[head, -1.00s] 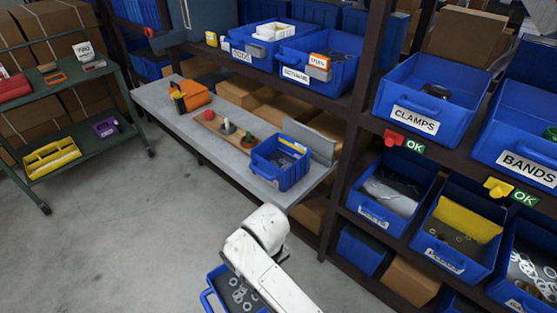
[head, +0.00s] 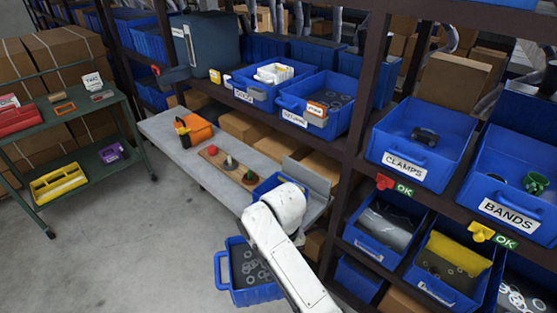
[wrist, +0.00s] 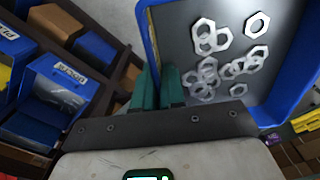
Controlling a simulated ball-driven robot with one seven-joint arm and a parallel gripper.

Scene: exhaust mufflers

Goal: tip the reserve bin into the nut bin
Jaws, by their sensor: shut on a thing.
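A blue bin, apparently the reserve bin (head: 262,295), hangs in front of the bench in the head view, with loose nuts on its grey floor. In the wrist view its blue left wall (wrist: 148,38) rises just past the teal fingers of my gripper (wrist: 158,88). Several silver hex nuts (wrist: 222,68) lie inside. I cannot tell for sure which bin is the nut bin. A lower-shelf bin with a yellow panel (head: 459,250) holds a few small rings or nuts; its label is unreadable.
The grey bench (head: 160,128) holds an orange thing, a wooden board with pegs, and a blue bin (head: 264,188) partly behind my arm. Shelf bins labelled CLAMPS (head: 412,150) and BANDS (head: 510,190) stand at right. A green cart (head: 70,175) stands left. Floor between is clear.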

